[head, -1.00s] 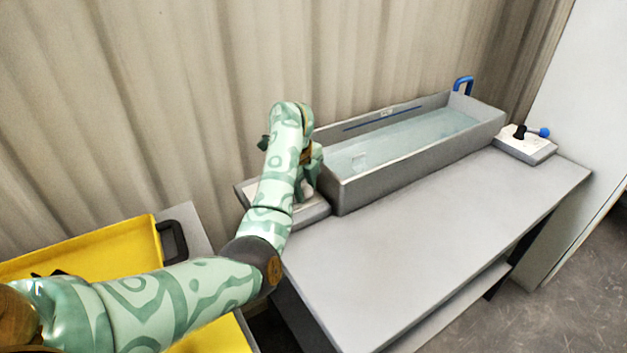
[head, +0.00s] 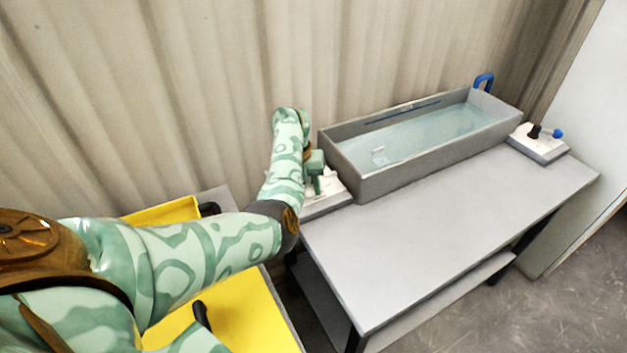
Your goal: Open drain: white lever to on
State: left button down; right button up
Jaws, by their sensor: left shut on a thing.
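The tank (head: 385,185) is a long grey basin of clear water on a grey table. A small light panel (head: 322,207) sits at its left end. My left gripper (head: 318,183) is down at this panel, beside the tank's end wall, and is shut on the white lever there. The gripper and wrist hide most of the lever, so I cannot tell its position. My right gripper is not in view.
A second panel (head: 540,150) with a blue-ended lever (head: 556,133) stands at the tank's right end. A blue handle (head: 484,81) rises behind the tank. Yellow trays (head: 245,310) lie at lower left. The table's front (head: 430,235) is clear.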

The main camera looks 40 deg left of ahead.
pick_arm(q)
jog(key=shift+s+a+m+g+p, duration=0.1)
jog(key=shift+s+a+m+p, duration=0.15)
jog(key=shift+m, duration=0.3)
jog(key=shift+s+a+m+g+p, duration=0.15)
jog(key=shift+a+m, duration=0.25)
jog(key=shift+m, duration=0.2)
jog(key=shift+s+a+m+g+p, duration=0.1)
jog(key=shift+a+m+p, duration=0.15)
jog(key=shift+m, duration=0.3)
jog(key=shift+a, duration=0.15)
jog(key=c, duration=1.3)
grip_release()
jog(key=shift+r, duration=0.1)
jog(key=a+r+p, duration=0.1)
jog(key=r+p, duration=0.1)
jog(key=r, duration=0.3)
jog(key=a+r+p, duration=0.1)
jog(key=r+p, duration=0.1)
jog(key=r, duration=0.3)
jog(key=a+r+p, duration=0.1)
jog(key=r+p, duration=0.1)
jog(key=r, duration=0.4)
jog(key=shift+s+p, duration=0.3)
jog(key=shift+f, duration=0.15)
